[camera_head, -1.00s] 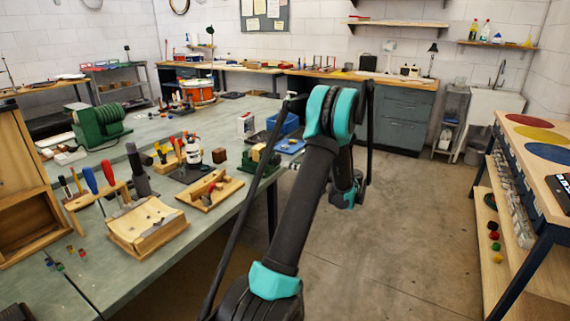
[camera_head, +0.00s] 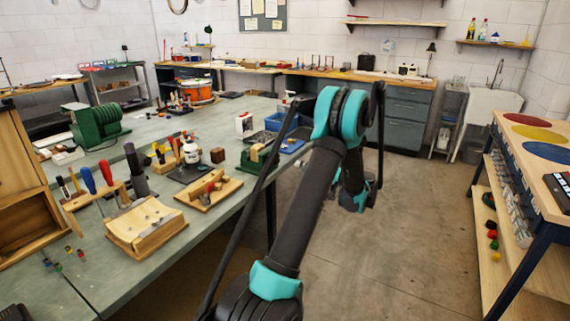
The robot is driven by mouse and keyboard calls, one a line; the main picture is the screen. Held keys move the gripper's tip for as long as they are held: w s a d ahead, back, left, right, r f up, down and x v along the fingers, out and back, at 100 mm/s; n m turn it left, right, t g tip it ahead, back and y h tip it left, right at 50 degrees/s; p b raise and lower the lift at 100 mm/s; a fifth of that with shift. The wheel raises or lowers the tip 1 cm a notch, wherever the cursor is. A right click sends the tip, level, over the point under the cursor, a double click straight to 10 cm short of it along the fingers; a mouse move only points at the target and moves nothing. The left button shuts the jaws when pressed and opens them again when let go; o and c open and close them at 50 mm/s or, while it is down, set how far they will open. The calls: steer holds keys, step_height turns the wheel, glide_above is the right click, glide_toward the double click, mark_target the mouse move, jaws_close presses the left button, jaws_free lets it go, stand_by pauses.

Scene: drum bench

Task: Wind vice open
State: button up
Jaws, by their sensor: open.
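A small green device with pale wooden parts (camera_head: 258,157), which looks like the vice, stands at the right edge of the long bench (camera_head: 232,205). My arm passes close in front of its right side, and its handle cannot be made out. The size of its jaw gap is too small to tell. My arm rises from the bottom middle, bends at a teal elbow and drops to a teal wrist part over the open floor, right of the bench. My gripper itself cannot be seen; it is hidden or out of frame.
A larger green machine (camera_head: 97,125) is farther left. Floor is clear between the bench and the right-hand table (camera_head: 548,150).

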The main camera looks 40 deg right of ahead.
mark_target(278, 160)
steer(key=s+d+m, duration=0.1)
steer(key=s+m, duration=0.1)
steer(key=m, duration=1.2)
steer(key=s+d+m, duration=0.1)
steer(key=s+m, duration=0.2)
steer(key=m, duration=1)
steer(key=x, duration=1.7)
steer(key=shift+w+a, duration=0.2)
steer(key=shift+w, duration=0.2)
steer(key=c, duration=1.2)
steer(key=shift+o, duration=0.2)
